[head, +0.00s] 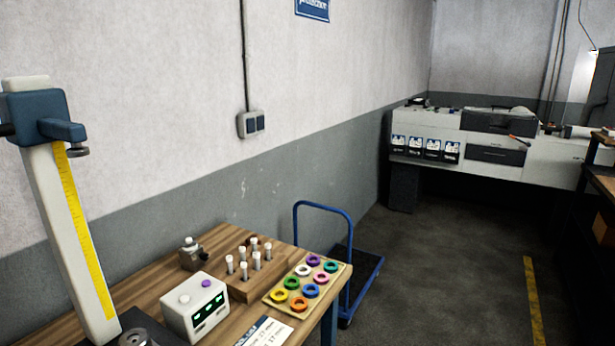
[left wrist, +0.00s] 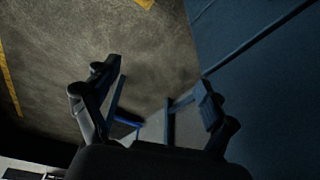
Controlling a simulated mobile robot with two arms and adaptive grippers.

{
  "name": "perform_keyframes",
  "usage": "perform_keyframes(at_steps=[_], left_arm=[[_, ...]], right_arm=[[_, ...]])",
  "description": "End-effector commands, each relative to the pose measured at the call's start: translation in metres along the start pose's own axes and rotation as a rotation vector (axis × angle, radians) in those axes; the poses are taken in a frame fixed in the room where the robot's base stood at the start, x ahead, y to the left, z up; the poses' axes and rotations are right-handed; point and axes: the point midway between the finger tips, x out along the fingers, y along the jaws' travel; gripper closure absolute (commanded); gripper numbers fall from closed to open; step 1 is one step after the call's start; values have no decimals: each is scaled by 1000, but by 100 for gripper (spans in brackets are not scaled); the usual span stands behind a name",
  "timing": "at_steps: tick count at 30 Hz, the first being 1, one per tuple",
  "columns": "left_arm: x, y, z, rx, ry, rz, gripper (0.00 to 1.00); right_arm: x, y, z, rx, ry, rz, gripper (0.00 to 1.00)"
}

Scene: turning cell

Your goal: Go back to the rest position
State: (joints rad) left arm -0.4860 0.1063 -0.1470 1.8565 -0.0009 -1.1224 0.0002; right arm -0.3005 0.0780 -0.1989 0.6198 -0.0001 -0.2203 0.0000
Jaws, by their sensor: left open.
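My left gripper (left wrist: 148,100) shows in the left wrist view with its two fingers spread apart. It is open and nothing is between the fingers. Behind it are the dark floor (left wrist: 130,40) and a blue surface (left wrist: 260,70) on the right. In the head view neither of my grippers is visible. My right gripper shows in no view.
A wooden bench (head: 142,291) at lower left bears a height gauge (head: 70,230), a white display box (head: 195,308), a wooden block with white-topped pins (head: 245,288) and a board of coloured rings (head: 333,282). A blue trolley (head: 372,268) stands beside it. A lathe (head: 430,125) is at the back.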

Motion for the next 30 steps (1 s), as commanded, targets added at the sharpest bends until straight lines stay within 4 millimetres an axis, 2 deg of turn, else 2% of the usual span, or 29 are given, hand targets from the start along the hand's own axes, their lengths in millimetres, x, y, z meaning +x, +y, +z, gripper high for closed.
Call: perform_keyframes(at_steps=[1,3,5,6,9,12,15,18,21,24,30], left_arm=[[34,2,17,2,-23,2,16],[72,3,39,5,-40,4,16],[102,5,60,8,-54,6,16],[121,6,76,11,-64,7,16],[162,8,119,16,-87,10,16],[192,9,164,21,-110,12,16],[211,10,203,26,-126,14,16],[221,10,232,30,-138,15,16],[225,9,249,32,-144,15,15],[226,9,256,33,-146,15,15],[225,9,254,33,-144,15,15]], right_arm=[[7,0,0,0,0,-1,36],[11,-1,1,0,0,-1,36],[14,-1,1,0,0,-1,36],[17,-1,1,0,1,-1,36],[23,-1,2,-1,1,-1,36],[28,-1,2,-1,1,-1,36],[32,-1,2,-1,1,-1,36],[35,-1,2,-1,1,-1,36],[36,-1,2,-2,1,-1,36],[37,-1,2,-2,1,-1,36],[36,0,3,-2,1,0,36]])
